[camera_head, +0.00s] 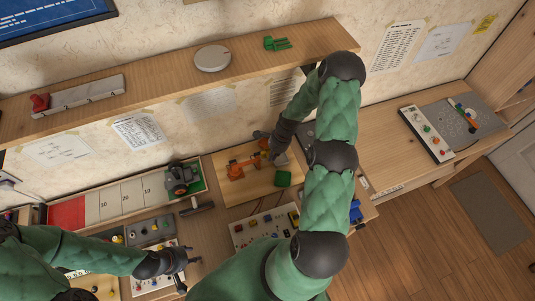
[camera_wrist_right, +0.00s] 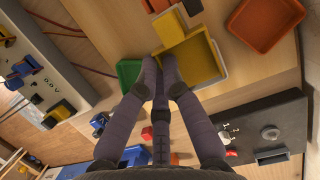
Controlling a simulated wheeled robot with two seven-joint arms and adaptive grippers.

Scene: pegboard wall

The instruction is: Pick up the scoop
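I cannot tell for sure which item is the scoop. In the right wrist view a yellow open tray-like piece (camera_wrist_right: 192,62) with raised edges lies just beyond my right fingertips. My right gripper (camera_wrist_right: 160,68) points at its near edge; its fingers converge with a small gap, and contact is unclear. In the head view my right gripper (camera_head: 276,156) hangs over the wooden board (camera_head: 245,192), beside orange pieces (camera_head: 236,171) and a green piece (camera_head: 283,179). My left gripper (camera_head: 192,256) is open and empty near the lower left of the bench.
An orange-red tray (camera_wrist_right: 266,22) and a green piece (camera_wrist_right: 128,72) flank the yellow one. A panel with coloured parts (camera_head: 262,230) lies in front of the board. A hammer (camera_head: 197,208) lies to the left. A shelf (camera_head: 160,82) runs above the bench.

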